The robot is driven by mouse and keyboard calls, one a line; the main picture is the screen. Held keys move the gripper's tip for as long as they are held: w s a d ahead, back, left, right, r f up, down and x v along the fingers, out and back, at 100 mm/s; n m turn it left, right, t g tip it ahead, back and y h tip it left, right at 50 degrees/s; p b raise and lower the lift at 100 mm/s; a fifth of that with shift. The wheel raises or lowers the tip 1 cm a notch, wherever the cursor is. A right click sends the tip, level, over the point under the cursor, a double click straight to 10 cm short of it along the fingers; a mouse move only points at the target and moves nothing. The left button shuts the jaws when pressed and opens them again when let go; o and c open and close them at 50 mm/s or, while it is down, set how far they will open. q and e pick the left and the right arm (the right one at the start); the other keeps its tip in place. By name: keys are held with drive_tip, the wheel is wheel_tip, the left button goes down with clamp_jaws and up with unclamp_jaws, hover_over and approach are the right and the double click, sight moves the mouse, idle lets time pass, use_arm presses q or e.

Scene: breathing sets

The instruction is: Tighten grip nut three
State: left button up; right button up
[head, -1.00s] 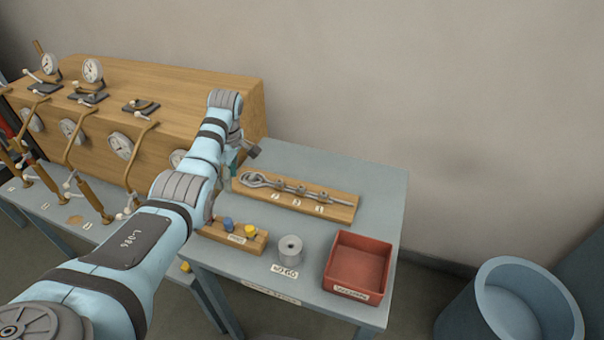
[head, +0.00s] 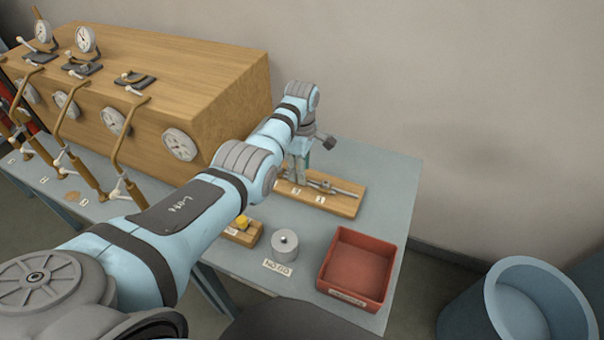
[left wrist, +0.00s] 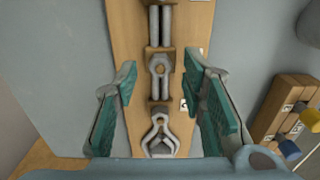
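A wooden board (head: 345,207) lies on the grey table, bearing a metal rod assembly (head: 343,190) and small number labels 2 (head: 295,191) and 3 (head: 320,199). In the left wrist view the board (left wrist: 127,30) carries paired metal rods (left wrist: 160,25), a middle metal loop (left wrist: 160,78) and a wider open loop (left wrist: 160,135). I cannot tell which piece is grip nut three. My left gripper (head: 298,172) is over the board's left part, hiding some of the assembly.
A red bin (head: 357,265) and a grey cylinder (head: 285,245) labelled NO GO stand in front of the board. A small wooden block (head: 245,236) with a yellow knob is partly behind my arm. A wooden gauge cabinet (head: 215,95) stands left. A blue bin (head: 530,310) stands at right.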

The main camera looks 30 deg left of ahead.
use_arm(q)
drive_tip(key=shift+w+f, duration=0.15)
drive_tip(key=shift+f, duration=0.6)
drive_tip(key=shift+s+r, duration=0.2)
drive_tip(key=shift+c, duration=1.3)
clamp_jaws()
use_arm(e)
drive_tip(key=shift+w+f, duration=0.2)
drive_tip(key=shift+f, duration=0.05)
